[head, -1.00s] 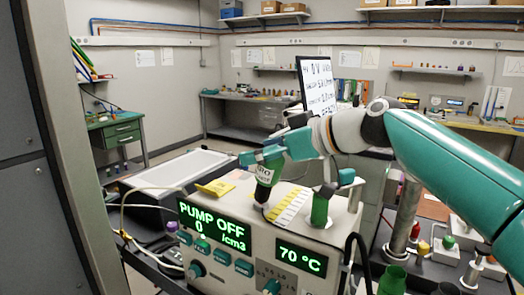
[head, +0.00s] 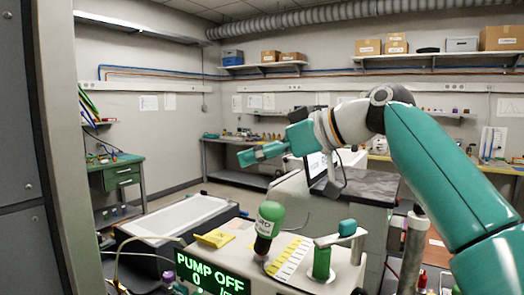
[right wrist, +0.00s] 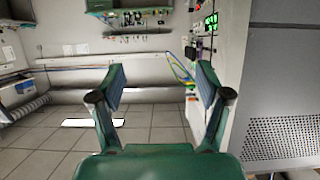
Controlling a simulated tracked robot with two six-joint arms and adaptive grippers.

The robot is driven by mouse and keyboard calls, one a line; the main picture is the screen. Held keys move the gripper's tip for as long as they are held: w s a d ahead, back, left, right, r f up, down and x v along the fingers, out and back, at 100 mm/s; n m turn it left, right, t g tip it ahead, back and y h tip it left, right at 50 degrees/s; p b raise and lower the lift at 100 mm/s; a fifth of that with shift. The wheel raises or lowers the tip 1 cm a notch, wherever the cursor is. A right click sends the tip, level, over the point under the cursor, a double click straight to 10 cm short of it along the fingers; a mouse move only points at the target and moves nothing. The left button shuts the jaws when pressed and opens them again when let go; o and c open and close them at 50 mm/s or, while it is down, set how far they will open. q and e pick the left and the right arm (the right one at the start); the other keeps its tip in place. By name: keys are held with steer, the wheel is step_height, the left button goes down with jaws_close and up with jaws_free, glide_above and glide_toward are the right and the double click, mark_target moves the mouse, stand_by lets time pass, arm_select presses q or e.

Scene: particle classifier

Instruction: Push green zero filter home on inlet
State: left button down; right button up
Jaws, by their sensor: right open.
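My left gripper is not in view.
A second green cylinder (head: 321,263) stands at the right on the instrument, beside a bracket with a green knob (head: 347,227). A yellow note (head: 217,238) and a striped strip (head: 290,256) lie on top. A white-topped tray (head: 180,217) is behind left. The display reads PUMP OFF.

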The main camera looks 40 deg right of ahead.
mark_target(266, 199)
steer(key=shift+r, duration=0.3)
steer(key=c, duration=0.4)
steer(key=shift+a+p, duration=0.1)
steer(key=shift+p, duration=0.5)
steer(key=c, duration=0.3)
steer(key=m+g+h+p, duration=0.1)
steer(key=p, duration=0.3)
steer(key=a+m+g+p, duration=0.1)
steer(key=g+p, duration=0.1)
steer(key=p, duration=0.2)
steer(key=shift+w+a+f+m+g+h, duration=0.1)
steer(key=shift+m+g+h, duration=0.2)
steer(key=shift+m+h, duration=0.1)
jaws_close()
steer(key=s+m+g+h+p, duration=0.2)
steer(key=p, duration=0.3)
steer(key=s+m+g+h+p, duration=0.1)
steer(key=m+g+p, duration=0.1)
steer(key=p, duration=0.4)
steer(key=shift+s+g+h, duration=0.4)
steer(key=shift+g, duration=0.2)
steer(key=shift+s+d+m+h+p, duration=0.25)
steer(key=shift+s+m+h+p, duration=0.05)
steer(key=shift+p, duration=0.2)
steer(key=shift+w+d+f+g, duration=0.15)
steer(key=shift+f+g, duration=0.15)
steer(key=shift+f, duration=0.5)
steer(key=shift+b+x, duration=1.7)
steer(key=shift+x, duration=0.6)
